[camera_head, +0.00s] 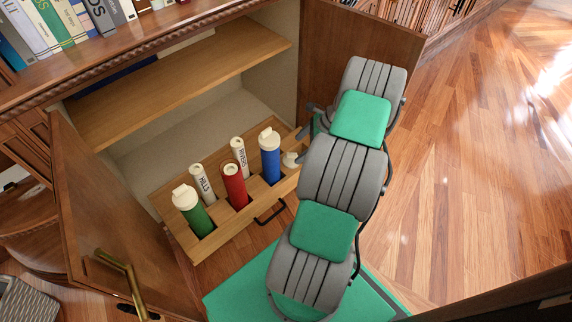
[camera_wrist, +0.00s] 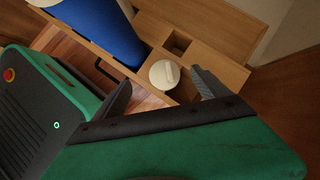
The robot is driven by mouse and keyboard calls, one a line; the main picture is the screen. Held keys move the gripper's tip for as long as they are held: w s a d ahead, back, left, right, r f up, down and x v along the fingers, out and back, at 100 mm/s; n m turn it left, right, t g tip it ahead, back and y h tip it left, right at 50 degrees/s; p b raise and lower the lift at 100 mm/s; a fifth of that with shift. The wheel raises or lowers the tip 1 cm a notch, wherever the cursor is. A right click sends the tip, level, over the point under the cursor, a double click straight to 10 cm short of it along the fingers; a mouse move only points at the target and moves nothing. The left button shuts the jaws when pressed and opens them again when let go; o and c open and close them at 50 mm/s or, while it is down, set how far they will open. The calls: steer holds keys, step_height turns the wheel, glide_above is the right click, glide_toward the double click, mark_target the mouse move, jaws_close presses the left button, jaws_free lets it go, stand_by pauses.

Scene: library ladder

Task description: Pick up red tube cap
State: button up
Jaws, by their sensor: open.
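A white cap (camera_head: 290,160) lies at the right end of a wooden rack (camera_head: 184,234). In the wrist view the cap (camera_wrist: 164,74) is on the wood beside an empty square hole. The red tube (camera_head: 235,187) stands in the rack with no white cap on top. My gripper (camera_wrist: 162,78) is open and empty. In the wrist view its two dark fingers appear on either side of the cap, and I cannot tell the gap in depth. In the head view my arm largely hides the gripper.
The green tube (camera_head: 192,211) and blue tube (camera_head: 270,157) stand capped, with rolled papers (camera_head: 202,184) behind. The rack has a dark handle (camera_head: 270,213) in front. Cabinet doors stand open at left (camera_head: 105,235) and right (camera_head: 357,40). A shelf (camera_head: 185,85) lies above. Floor at right is clear.

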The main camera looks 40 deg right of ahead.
mark_target(287, 160)
steer(key=b+x, duration=0.1)
steer(key=x, duration=0.1)
steer(key=b+x, duration=0.1)
steer(key=x, duration=0.2)
steer(key=b+x, duration=0.1)
steer(key=x, duration=0.1)
steer(key=shift+d+f+b, duration=0.3)
steer(key=shift+d+f, duration=0.05)
steer(key=shift+f, duration=0.05)
steer(key=shift+c, duration=0.4)
steer(key=shift+r, duration=0.1)
steer(key=c, duration=1.3)
